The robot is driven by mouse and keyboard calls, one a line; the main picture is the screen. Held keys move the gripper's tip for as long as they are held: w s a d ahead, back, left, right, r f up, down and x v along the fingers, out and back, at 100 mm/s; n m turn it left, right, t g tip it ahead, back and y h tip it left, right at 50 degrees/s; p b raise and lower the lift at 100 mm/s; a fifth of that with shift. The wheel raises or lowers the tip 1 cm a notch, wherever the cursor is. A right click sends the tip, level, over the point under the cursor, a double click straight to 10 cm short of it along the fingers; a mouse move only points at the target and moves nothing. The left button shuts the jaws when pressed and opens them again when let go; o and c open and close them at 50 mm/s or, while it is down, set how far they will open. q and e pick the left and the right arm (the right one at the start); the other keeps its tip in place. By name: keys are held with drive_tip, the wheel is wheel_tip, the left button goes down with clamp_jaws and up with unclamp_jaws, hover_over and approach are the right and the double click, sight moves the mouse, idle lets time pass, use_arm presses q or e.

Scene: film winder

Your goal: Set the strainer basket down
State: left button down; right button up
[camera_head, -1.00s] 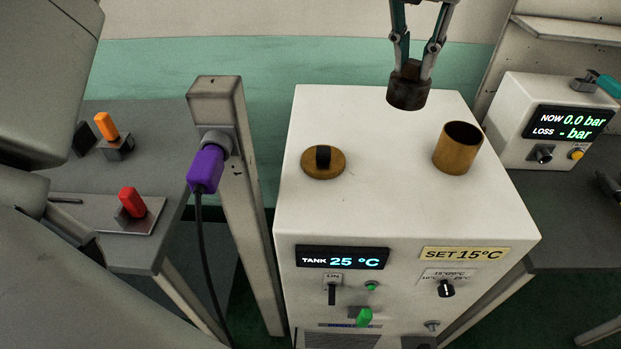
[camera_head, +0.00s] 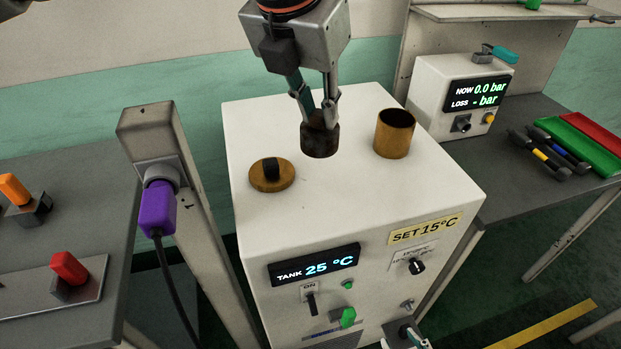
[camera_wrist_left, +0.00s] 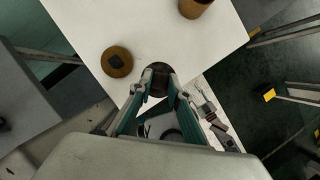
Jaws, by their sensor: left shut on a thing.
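My left gripper (camera_head: 318,116) comes down from the top in the head view. It is shut on a small dark brown cylinder, seemingly the strainer basket (camera_head: 320,141), held upright over the middle of the white tank's top (camera_head: 300,185). I cannot tell whether its base touches the top. In the left wrist view the basket (camera_wrist_left: 158,78) sits between the fingertips. A round brass lid with a black knob (camera_head: 271,175) lies to its left, and an open brass cylinder (camera_head: 394,134) stands to its right. What seems to be my right gripper (camera_head: 408,338) shows partly at the bottom edge; its jaws are unclear.
A post with a purple plug (camera_head: 157,208) and black cable stands left of the tank. A pressure meter box (camera_head: 455,95) is at the back right, near red and green trays (camera_head: 580,140). Bare white top lies in front of the basket.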

use_arm(q)
wheel_tip(320, 180, down, 14)
drive_tip(key=shift+r, duration=0.1)
idle(0.4)
drive_tip(key=shift+b, duration=0.35)
drive_tip(key=c, duration=2.3)
unclamp_jaws()
drive_tip(key=shift+f, duration=0.2)
drive_tip(key=o, duration=0.4)
drive_tip(key=shift+r, duration=0.15)
drive_tip(key=shift+r, duration=0.2)
drive_tip(key=v, duration=1.2)
drive_tip(key=shift+p, duration=0.35)
